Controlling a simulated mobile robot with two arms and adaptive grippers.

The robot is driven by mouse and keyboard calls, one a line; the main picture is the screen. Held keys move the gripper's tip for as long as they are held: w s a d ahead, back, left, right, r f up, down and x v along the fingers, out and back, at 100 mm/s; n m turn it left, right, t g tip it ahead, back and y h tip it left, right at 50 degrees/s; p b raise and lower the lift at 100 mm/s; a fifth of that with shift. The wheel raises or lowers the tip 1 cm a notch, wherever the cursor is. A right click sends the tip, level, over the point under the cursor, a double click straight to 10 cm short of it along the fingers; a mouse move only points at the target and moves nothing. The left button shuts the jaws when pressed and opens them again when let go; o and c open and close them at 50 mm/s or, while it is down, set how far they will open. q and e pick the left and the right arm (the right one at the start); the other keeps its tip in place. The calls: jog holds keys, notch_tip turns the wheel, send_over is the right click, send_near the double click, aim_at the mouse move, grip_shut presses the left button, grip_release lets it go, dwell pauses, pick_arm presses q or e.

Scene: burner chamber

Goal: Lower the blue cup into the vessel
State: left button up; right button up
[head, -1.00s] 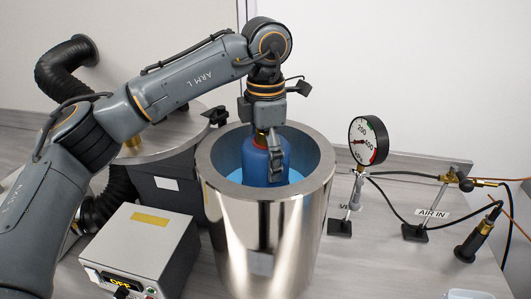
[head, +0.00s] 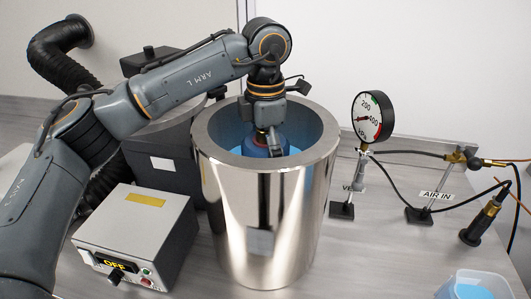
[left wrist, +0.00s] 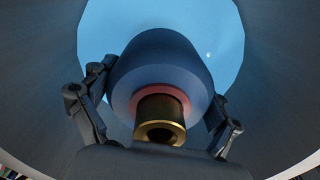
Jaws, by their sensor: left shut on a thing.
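The blue cup (head: 258,150) is inside the mouth of the shiny metal vessel (head: 230,215), with only its upper part showing. It looks roughly upright. My left gripper (head: 269,139) reaches down into the opening and is shut on the cup. In the left wrist view, its fingers (left wrist: 160,92) are on both sides of the cup (left wrist: 160,62), which has a brass neck and a reddish ring facing the camera. Light blue liquid (left wrist: 215,30) shows beyond the cup. The vessel's wall (left wrist: 45,85) surrounds it, with a gap all around. I cannot tell whether the cup touches the liquid. My right gripper is not in view.
A control box (head: 140,225) reading OFF stands left of the vessel. A dark container (head: 172,150) and black hose (head: 60,65) are behind it. A dial gauge (head: 371,116) and an air inlet (head: 465,158) stand to the right. A clear tub (head: 475,285) is at front right.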

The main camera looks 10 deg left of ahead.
pick_arm(q)
jog(key=shift+r, duration=0.1)
dwell(0.6)
jog(key=shift+f+b, duration=1.15)
jog(key=shift+f, duration=0.1)
jog(key=o, duration=1.5)
jog(key=shift+o, duration=0.3)
jog(key=shift+s, duration=0.1)
jog(key=shift+f, duration=0.1)
